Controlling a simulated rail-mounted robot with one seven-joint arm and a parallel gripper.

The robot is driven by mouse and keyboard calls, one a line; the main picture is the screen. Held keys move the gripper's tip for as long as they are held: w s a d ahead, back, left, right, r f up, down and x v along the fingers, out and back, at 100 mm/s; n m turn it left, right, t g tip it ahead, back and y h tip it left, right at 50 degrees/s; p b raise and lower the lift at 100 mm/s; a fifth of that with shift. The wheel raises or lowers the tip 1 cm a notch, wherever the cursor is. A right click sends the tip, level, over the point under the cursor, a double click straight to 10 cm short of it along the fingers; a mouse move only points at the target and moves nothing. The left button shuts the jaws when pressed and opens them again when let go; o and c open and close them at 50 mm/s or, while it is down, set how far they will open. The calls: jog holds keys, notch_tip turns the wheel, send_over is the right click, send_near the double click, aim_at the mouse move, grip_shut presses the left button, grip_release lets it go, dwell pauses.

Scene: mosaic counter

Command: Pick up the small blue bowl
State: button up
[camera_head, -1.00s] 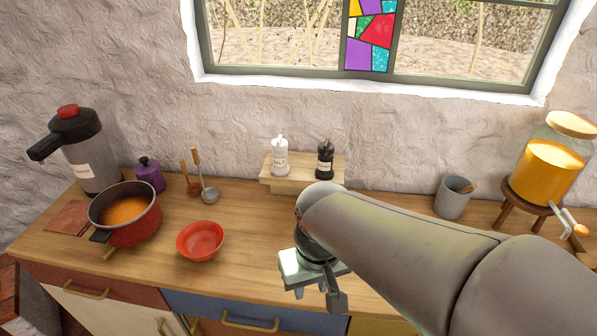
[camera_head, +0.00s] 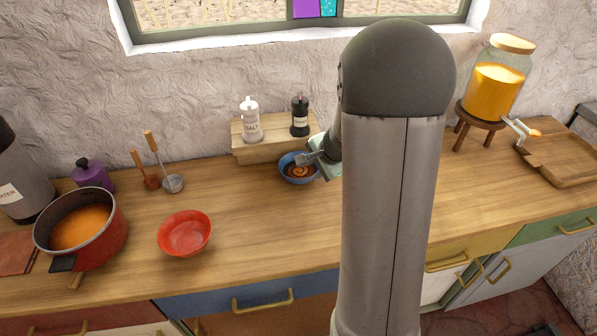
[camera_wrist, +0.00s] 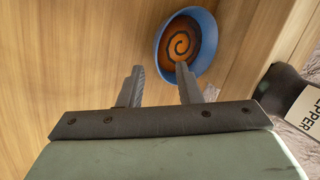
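The small blue bowl (camera_head: 284,167), with a brown and orange spiral inside, stands upright on the counter in front of the shaker shelf. In the wrist view the bowl (camera_wrist: 207,22) is just beyond the fingertips. My gripper (camera_head: 312,163) is at the bowl's right side in the head view, partly hidden by my arm. In the wrist view my gripper (camera_wrist: 160,68) is open, with a clear gap between the fingers. The right fingertip overlaps the bowl's near edge and the left one is outside it. I cannot tell whether either touches.
A wooden shelf (camera_head: 272,151) with a salt shaker (camera_head: 251,122) and pepper shaker (camera_head: 299,118) is close behind the bowl. A red bowl (camera_head: 185,233) and red pot (camera_head: 100,246) stand left. A juice jar (camera_head: 497,85) stands right. The counter before the blue bowl is clear.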

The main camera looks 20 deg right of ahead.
jog(key=x, duration=0.9)
jog(key=shift+f, duration=0.1)
grip_shut()
